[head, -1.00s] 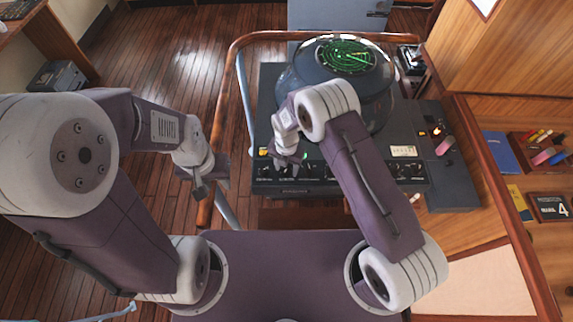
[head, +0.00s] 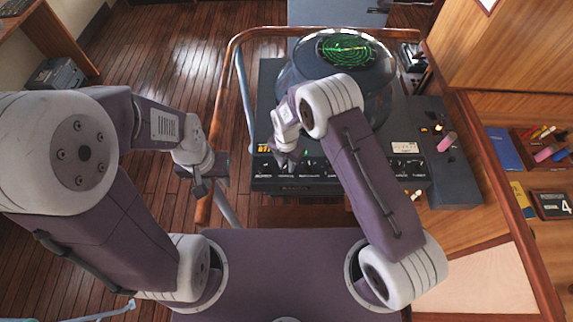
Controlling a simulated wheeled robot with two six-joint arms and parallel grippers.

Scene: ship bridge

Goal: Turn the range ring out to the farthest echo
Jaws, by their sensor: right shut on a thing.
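The radar console (head: 270,92) stands ahead of me, with a round display (head: 343,48) showing green rings and echoes under a clear dome. Its front panel (head: 265,177) carries a row of small dark knobs. My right gripper (head: 286,166) is down at the left part of this panel, shut on a small knob that its fingers mostly hide. I cannot read which knob it is. My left gripper (head: 209,184) hangs to the left of the console, beside the wooden rail and away from the panel. Its jaw gap is too small to tell.
A wooden rail (head: 229,75) runs around the console's left and back. A pink cylinder (head: 446,142) stands at the console's right. Shelves at the right hold a blue book (head: 504,148), markers and a box marked 4 (head: 551,205).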

